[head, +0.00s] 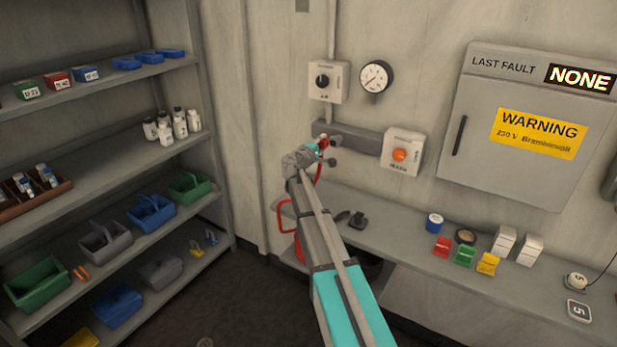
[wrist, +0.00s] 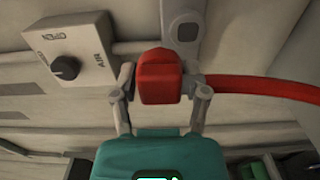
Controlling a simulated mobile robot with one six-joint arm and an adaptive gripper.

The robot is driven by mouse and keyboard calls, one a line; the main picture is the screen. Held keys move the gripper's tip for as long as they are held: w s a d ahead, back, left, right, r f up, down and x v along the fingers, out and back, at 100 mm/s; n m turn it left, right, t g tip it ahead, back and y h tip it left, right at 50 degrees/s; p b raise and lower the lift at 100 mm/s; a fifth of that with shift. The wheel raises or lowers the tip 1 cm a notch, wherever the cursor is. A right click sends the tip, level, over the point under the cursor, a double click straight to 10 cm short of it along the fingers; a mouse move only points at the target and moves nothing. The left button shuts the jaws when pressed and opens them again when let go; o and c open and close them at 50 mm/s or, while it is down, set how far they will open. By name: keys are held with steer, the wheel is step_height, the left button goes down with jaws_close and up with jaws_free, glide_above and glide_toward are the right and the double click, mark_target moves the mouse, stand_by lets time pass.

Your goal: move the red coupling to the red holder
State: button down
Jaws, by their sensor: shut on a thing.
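The red coupling (wrist: 158,78) is between the two fingers of my gripper (wrist: 163,84) in the wrist view, and the fingers are shut on it. A red hose (wrist: 262,90) runs off to the right from beside the coupling. A grey wall bracket (wrist: 186,28) stands just behind the coupling; I cannot tell if they touch. In the head view my gripper (head: 318,149) is at the grey wall rail, with a little red showing there. The red hose (head: 282,215) loops down below the arm. I cannot make out for certain which thing is the red holder.
A grey switch box (head: 328,81) and a gauge (head: 376,77) are above the rail (head: 350,138). A box with an orange button (head: 402,151) is to its right. The bench (head: 400,215) below carries small red, green and yellow items. Loaded shelves (head: 100,130) stand left.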

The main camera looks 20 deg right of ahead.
step_height(320, 180, up, 12)
steer(key=p, duration=1.1)
steer(key=shift+r, duration=0.25)
steer(key=shift+a, duration=0.1)
